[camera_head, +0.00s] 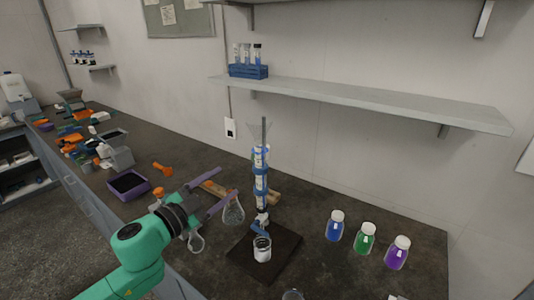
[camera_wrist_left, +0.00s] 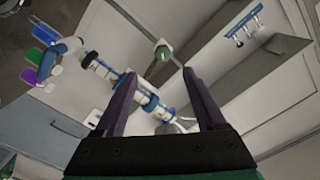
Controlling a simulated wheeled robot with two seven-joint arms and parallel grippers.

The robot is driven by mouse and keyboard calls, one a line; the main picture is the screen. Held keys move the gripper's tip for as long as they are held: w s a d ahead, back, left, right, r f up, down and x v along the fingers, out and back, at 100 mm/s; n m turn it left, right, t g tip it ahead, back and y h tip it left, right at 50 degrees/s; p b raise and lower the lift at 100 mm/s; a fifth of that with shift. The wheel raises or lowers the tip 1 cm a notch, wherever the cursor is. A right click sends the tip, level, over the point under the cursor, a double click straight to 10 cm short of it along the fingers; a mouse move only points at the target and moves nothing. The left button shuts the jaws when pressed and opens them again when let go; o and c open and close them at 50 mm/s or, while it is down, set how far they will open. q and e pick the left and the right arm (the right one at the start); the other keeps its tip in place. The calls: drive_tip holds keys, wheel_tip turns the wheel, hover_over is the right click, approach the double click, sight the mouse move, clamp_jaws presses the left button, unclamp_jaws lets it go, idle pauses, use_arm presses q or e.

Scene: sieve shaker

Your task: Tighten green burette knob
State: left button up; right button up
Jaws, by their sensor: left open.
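The burette stand (camera_head: 261,180), a tall column of blue and white parts with a glass funnel on top, stands upright on a dark base plate (camera_head: 285,262). It lies diagonally in the left wrist view (camera_wrist_left: 105,68), partly behind my fingers. My left gripper (camera_head: 227,181) has purple fingers, open and empty, pointing toward the column from its left, apart from it. In the left wrist view, a small green round part (camera_wrist_left: 163,53) shows beyond and between the fingertips; I cannot tell whether it is the burette knob. No green knob is clear in the head view.
A glass flask (camera_head: 233,211) is close beside my left fingers. A white-filled beaker (camera_head: 262,250) stands at the column's foot. Blue (camera_head: 335,227), green (camera_head: 364,240) and purple (camera_head: 397,254) bottles stand right. A shelf (camera_head: 370,102) hangs above. Clutter fills the left bench.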

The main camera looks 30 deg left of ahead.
sight(254, 159)
use_arm(q)
drive_tip(key=w, duration=0.6)
drive_tip(key=w+d, duration=0.1)
drive_tip(key=w, duration=0.2)
drive_tip(key=shift+r+p, duration=0.4)
drive_tip(key=w, duration=0.1)
drive_tip(key=w+p, duration=0.1)
drive_tip(key=w, duration=0.1)
drive_tip(key=shift+w+d, duration=0.25)
drive_tip(key=shift+d, duration=0.1)
drive_tip(key=shift+w+d+f, duration=0.1)
drive_tip(key=shift+w+f, duration=0.05)
clamp_jaws()
use_arm(e)
drive_tip(key=s+r, duration=0.2)
drive_tip(key=s, duration=0.1)
